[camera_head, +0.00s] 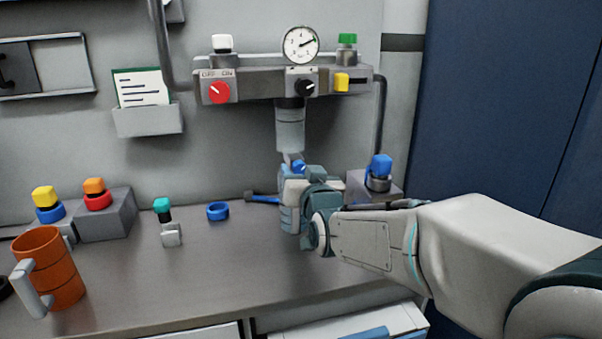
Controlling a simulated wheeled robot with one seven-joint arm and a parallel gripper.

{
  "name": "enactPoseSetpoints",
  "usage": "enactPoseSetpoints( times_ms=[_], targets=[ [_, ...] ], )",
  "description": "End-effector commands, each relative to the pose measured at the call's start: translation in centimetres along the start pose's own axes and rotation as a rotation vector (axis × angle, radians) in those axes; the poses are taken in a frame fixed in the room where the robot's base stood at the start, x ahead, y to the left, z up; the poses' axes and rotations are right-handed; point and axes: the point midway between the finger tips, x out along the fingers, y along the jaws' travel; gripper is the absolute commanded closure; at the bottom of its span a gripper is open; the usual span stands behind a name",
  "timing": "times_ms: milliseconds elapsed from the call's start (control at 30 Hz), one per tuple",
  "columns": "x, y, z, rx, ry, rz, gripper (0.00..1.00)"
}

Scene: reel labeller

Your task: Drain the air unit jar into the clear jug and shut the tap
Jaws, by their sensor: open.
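The air unit (250,84) is fixed to the wall, with a red knob, a black knob and a round gauge. Its clear jar (290,128) hangs below the middle; I cannot make out a liquid level. A small blue piece, perhaps the tap (298,165), shows just under the jar, right at my gripper. My gripper (294,178) is open, just below the jar and in front of the wall. It hides most of what is around the tap, and I cannot tell whether it touches it. I cannot make out the clear jug; the gripper may cover it.
An orange mug (62,275) stands at the bench's front left. Grey blocks with coloured caps (105,215), a teal-topped piece (165,222) and a blue ring (217,211) stand along the back. The middle bench (215,270) is clear.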

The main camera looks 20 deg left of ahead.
Motion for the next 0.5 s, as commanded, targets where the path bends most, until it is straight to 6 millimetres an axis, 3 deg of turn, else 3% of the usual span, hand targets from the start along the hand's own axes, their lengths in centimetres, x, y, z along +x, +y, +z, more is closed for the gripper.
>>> enactPoseSetpoints(
  times_ms=[267,433,500],
  targets=[
    [0.14,0.00,0.00,0.000,0.000,0.000,0.49],
    [0.13,0.00,0.01,0.000,0.000,0.000,0.90],
    [0.12,-0.01,0.01,0.000,0.000,0.000,0.94]
  ],
)
